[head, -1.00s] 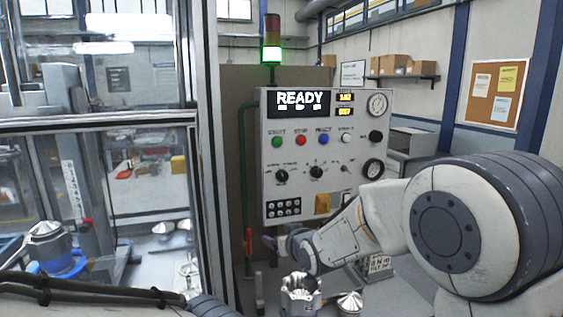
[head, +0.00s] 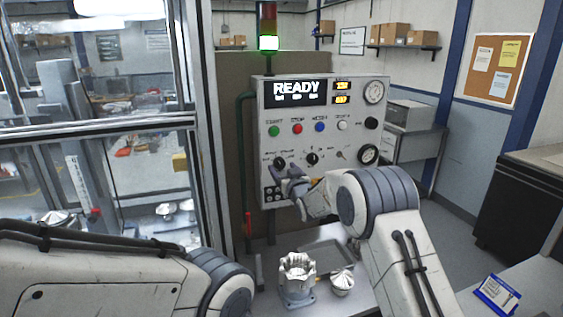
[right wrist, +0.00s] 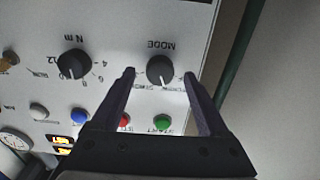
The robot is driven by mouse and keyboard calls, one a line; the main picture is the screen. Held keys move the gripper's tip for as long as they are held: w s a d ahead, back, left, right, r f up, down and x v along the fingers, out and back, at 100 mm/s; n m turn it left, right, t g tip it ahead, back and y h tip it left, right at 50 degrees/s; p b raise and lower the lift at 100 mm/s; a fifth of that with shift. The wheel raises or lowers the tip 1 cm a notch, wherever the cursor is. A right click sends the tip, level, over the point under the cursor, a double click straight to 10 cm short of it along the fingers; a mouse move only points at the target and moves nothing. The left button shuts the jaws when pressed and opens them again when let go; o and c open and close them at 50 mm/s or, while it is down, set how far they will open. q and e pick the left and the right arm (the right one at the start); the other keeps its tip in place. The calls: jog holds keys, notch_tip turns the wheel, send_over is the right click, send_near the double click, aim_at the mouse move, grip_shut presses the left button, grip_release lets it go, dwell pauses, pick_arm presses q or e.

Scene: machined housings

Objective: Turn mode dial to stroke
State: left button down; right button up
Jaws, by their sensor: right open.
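The mode dial (head: 280,162) is a black round knob at the lower left of the grey control panel. In the right wrist view the dial (right wrist: 160,70) shows upside down by its MODE label; its small position words are too blurred to read surely. My right gripper (head: 286,178) is just in front of and below the dial in the head view. In the right wrist view my right gripper (right wrist: 160,77) is open, its two fingers on either side of the dial with gaps showing. My left gripper is out of view; only my left arm shows.
A second black knob (head: 312,158) sits right of the dial. Green (head: 274,131), red (head: 297,128) and blue (head: 320,126) buttons are above. The display (head: 295,91) reads READY. A machined housing (head: 297,280) stands on the bench below, beside a small metal part (head: 342,281).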

jog(key=shift+w+a, duration=0.25)
jog(key=shift+w, duration=0.45)
grip_shut()
jog(key=shift+f+m+b, duration=0.15)
jog(key=shift+m+b, duration=0.15)
jog(key=shift+b, duration=0.15)
jog(key=m+b, duration=0.3)
jog(key=b, duration=0.1)
jog(key=shift+m+b, duration=1.15)
jog(key=shift+m, duration=0.25)
jog(key=shift+m+b, duration=0.5)
jog(key=shift+m, duration=0.6)
